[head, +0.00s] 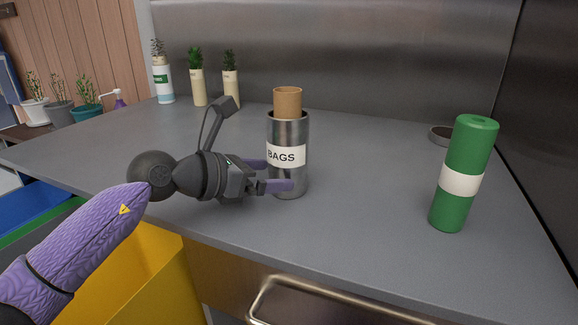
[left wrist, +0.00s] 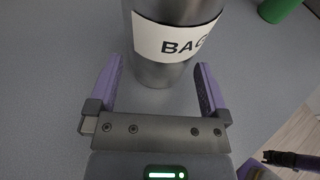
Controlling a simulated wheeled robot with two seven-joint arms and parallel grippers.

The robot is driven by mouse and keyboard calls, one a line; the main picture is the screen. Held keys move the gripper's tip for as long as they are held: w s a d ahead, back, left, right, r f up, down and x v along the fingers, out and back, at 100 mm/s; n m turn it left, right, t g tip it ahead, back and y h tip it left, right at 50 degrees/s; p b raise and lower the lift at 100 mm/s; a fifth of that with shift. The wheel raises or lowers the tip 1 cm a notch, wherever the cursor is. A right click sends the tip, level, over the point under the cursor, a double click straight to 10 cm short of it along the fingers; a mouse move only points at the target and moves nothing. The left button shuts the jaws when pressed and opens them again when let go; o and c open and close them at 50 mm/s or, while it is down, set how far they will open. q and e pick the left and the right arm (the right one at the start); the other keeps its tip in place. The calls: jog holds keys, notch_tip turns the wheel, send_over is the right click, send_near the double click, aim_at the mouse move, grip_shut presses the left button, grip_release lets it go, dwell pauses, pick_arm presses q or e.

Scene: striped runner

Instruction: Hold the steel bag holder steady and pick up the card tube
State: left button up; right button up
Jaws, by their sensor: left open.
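The steel bag holder (head: 289,182) is a shiny cylinder with a white BAGS label, upright on the grey counter. In the left wrist view the holder (left wrist: 157,72) stands between the fingers. The brown card tube (head: 287,104) stands inside it, its top sticking out above the rim; its lower part is hidden. My left gripper (head: 280,175) is open, with one purple finger on each side of the holder's lower body. In the left wrist view gaps show beside the fingers. A dark and purple part, perhaps my right gripper (left wrist: 290,160), shows at the lower right corner, too partial to read.
A green roll with a white band (head: 461,184) stands upright at the right. Behind it lies a small round dish (head: 440,135). Several potted plants line the back left. A yellow bin (head: 150,270) and a drawer handle (head: 340,303) are below the counter's front edge.

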pick_arm(q)
jog(key=shift+x, duration=1.55)
jog(key=c, duration=0.5)
jog(key=shift+c, duration=0.2)
